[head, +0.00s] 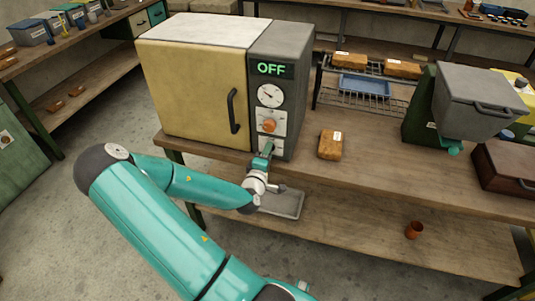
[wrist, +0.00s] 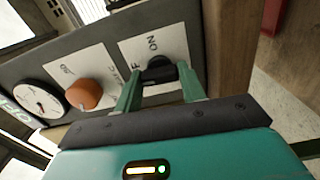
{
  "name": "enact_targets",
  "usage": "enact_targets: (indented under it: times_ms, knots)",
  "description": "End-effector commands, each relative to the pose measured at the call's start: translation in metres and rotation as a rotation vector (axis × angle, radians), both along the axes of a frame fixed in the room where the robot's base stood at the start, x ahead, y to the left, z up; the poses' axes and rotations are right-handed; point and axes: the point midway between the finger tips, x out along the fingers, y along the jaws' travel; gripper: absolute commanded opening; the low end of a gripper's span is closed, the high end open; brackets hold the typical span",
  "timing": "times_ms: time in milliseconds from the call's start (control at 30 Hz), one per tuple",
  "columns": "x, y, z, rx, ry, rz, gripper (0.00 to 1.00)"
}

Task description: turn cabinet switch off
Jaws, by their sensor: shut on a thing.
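The cabinet (head: 195,85) is a yellow oven-like box with a grey control panel on its right, standing on the wooden bench. Its display (head: 271,69) reads OFF in green. The black rotary switch (wrist: 160,70) sits on a white plate with an ON mark, low on the panel. My gripper (wrist: 158,82) is at that plate, its two green fingers on either side of the switch and shut on it. In the head view my gripper (head: 264,158) reaches the panel's bottom and hides the switch.
An orange knob (wrist: 84,94) and a round dial (wrist: 40,100) sit beside the switch plate. A wire rack (head: 370,97) and a grey bin (head: 480,100) stand further right. A metal tray (head: 283,203) lies on the lower shelf.

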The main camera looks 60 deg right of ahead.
Motion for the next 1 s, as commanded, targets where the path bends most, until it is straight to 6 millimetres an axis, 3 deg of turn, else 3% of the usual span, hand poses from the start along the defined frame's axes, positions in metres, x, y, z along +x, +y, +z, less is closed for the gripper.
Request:
enact_targets:
  times_ms: [600,633,733,1000]
  knots:
    - [-0.0010,-0.0016,0.0017,-0.011,0.048,-0.003,0.17]
    - [-0.0010,-0.0016,0.0017,-0.011,0.048,-0.003,0.44]
    - [-0.0009,-0.0013,0.0013,-0.011,0.048,-0.002,0.62]
    - [-0.0006,-0.0005,0.0006,-0.009,0.048,-0.001,0.62]
